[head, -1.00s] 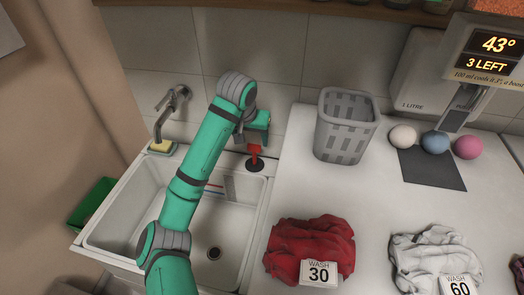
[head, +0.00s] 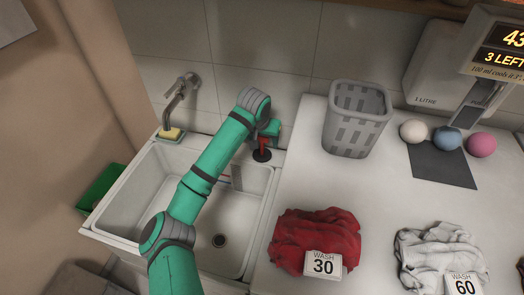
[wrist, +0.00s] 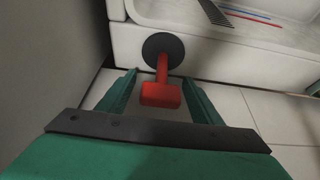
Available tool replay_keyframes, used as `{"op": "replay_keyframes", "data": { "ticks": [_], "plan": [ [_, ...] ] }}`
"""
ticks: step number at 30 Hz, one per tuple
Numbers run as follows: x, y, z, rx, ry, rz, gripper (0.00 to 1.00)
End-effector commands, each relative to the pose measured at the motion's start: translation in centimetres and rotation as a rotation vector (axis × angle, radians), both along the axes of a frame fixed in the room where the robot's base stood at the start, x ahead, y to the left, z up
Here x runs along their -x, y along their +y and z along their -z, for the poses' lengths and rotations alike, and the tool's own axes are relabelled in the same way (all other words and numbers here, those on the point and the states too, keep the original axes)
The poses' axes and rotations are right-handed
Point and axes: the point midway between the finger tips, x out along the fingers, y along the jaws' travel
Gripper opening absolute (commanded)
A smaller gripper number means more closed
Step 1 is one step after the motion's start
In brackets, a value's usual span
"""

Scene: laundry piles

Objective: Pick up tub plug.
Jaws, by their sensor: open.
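The tub plug (head: 262,155) is a black disc with a red handle. It is at the back right corner of the sink, partly hidden behind my arm and gripper in the head view. In the wrist view the plug's red handle (wrist: 162,90) points toward me and lies between the two green fingers, with the black disc beyond the fingertips. My gripper (wrist: 157,82) is open around the handle, with gaps showing on both sides. In the head view my gripper (head: 268,139) is over the plug.
The white sink (head: 133,192) has a drain hole (head: 219,241) and a tap (head: 180,95). A grey basket (head: 356,120) stands on the counter to the right. A red cloth pile (head: 312,236) and a white cloth pile (head: 440,250) lie in front of it.

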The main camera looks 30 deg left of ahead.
Motion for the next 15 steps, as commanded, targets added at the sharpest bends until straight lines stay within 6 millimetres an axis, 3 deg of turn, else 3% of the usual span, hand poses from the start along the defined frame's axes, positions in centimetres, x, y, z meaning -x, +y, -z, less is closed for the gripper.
{"op": "replay_keyframes", "data": {
  "ticks": [7,13,15],
  "plan": [
    [-0.06,0.06,0.17,0.0,0.0,-0.001,0.59],
    [-0.06,0.05,0.16,0.0,0.0,-0.001,0.14],
    [-0.06,0.05,0.13,0.0,0.0,-0.001,0.13]
  ]
}}
